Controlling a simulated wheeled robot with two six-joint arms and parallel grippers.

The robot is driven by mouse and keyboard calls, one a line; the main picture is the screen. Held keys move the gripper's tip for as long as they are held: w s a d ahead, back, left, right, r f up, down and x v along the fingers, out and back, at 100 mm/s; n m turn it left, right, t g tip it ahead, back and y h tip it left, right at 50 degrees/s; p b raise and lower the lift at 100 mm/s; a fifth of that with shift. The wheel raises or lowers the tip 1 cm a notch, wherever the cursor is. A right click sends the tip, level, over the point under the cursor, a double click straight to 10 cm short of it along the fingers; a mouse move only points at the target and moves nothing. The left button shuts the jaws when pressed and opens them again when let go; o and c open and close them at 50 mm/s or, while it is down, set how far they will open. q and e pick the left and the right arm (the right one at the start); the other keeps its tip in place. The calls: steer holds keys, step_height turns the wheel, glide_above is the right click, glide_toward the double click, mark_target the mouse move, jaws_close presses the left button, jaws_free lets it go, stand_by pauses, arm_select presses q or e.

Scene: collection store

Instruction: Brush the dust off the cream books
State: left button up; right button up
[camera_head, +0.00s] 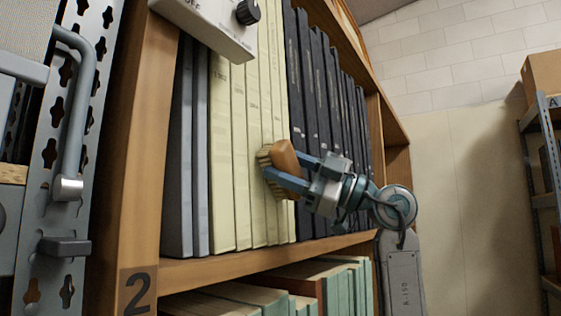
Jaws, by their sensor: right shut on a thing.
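A row of tall cream books (238,150) stands upright on the wooden shelf, between grey books on the left and dark books on the right. My right gripper (286,178) is shut on a brush (284,156) with a brown wooden back and pale bristles. The bristles face left toward the spines of the right-hand cream books and appear to be at or very near them. The brush and gripper hide part of those spines. Dust cannot be made out at this size. My left gripper is not in view.
Grey books (183,150) and dark books (318,110) flank the cream ones. A white box with a black knob (210,22) juts out above. A perforated metal post with a handle (72,130) stands left. Green-spined books (335,285) fill the shelf below. Another rack (540,160) stands far right.

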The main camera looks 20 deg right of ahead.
steer(key=shift+w+d, duration=0.55)
steer(key=shift+d, duration=0.05)
steer(key=shift+w+d+r+p, duration=0.1)
steer(key=shift+w+d+p, duration=0.55)
steer(key=shift+d, duration=0.25)
steer(key=shift+w+d, duration=0.3)
steer(key=shift+d, duration=0.1)
steer(key=shift+w+d+r+p, duration=0.1)
steer(key=shift+w+d+p, duration=0.1)
steer(key=shift+p, duration=0.25)
steer(key=shift+o, duration=0.2)
steer(key=shift+d+r, duration=0.2)
steer(key=shift+d, duration=0.05)
steer(key=shift+a, duration=0.1)
steer(key=shift+a+f, duration=0.1)
steer(key=shift+f, duration=0.05)
steer(key=shift+s+a+f, duration=0.15)
steer(key=shift+f, duration=0.2)
